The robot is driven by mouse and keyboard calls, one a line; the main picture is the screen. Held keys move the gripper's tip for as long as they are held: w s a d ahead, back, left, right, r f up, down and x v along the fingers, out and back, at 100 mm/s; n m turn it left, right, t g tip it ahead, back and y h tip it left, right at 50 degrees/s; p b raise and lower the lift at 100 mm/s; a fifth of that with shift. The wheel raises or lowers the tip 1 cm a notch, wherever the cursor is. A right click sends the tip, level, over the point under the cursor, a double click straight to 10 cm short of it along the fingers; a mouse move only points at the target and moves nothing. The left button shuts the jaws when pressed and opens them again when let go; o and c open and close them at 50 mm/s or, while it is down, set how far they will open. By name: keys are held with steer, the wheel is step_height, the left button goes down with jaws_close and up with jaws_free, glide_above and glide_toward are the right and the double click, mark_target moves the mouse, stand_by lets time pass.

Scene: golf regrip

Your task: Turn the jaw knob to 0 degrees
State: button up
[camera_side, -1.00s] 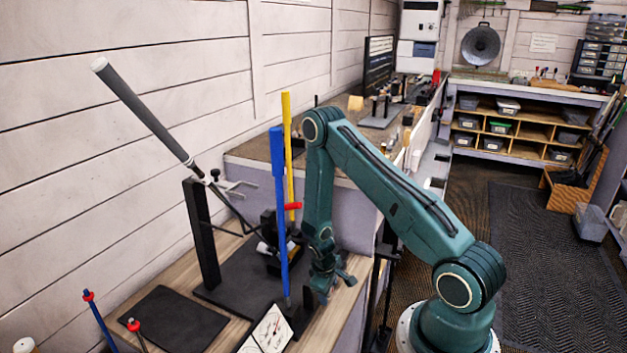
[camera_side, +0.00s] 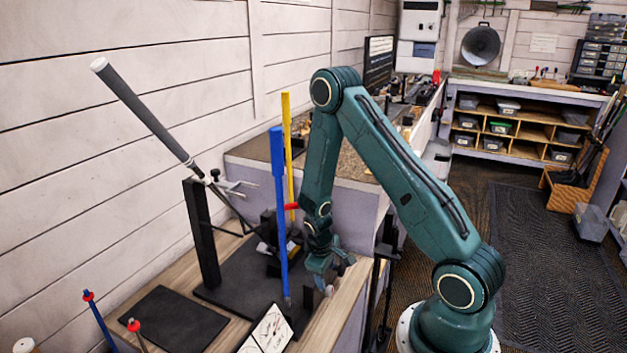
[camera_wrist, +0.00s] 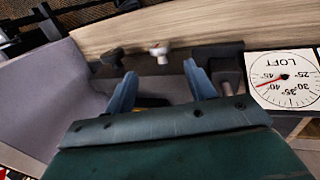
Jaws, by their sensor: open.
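My gripper (camera_side: 333,272) is open and empty at the right edge of the bench, beside the dark clamp stand. In the wrist view, its two blue fingers (camera_wrist: 160,72) point towards a row of knobs, with nothing between them. A small pale knob (camera_wrist: 160,53) is ahead of the gap between the fingers, and a dark knob (camera_wrist: 110,57) is to its left. I cannot tell which is the jaw knob, nor its angle. A white dial marked LOFT (camera_wrist: 285,78) with a red needle lies at the right, upside down; the dials also show in the side view (camera_side: 270,327).
A golf club with a grey grip (camera_side: 140,108) slants up from a black post (camera_side: 202,235). Blue (camera_side: 279,200) and yellow (camera_side: 287,150) uprights stand close to my gripper. A black mat (camera_side: 173,318) lies front left.

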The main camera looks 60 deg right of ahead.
steer(key=shift+v, duration=2.4)
steer(key=y, duration=0.6)
glide_toward(330, 286)
steer(key=shift+r, duration=1.75)
steer(key=shift+d, duration=0.45)
steer(key=shift+f, duration=0.1)
steer(key=shift+x, duration=6.85)
steer(key=shift+d, duration=0.1)
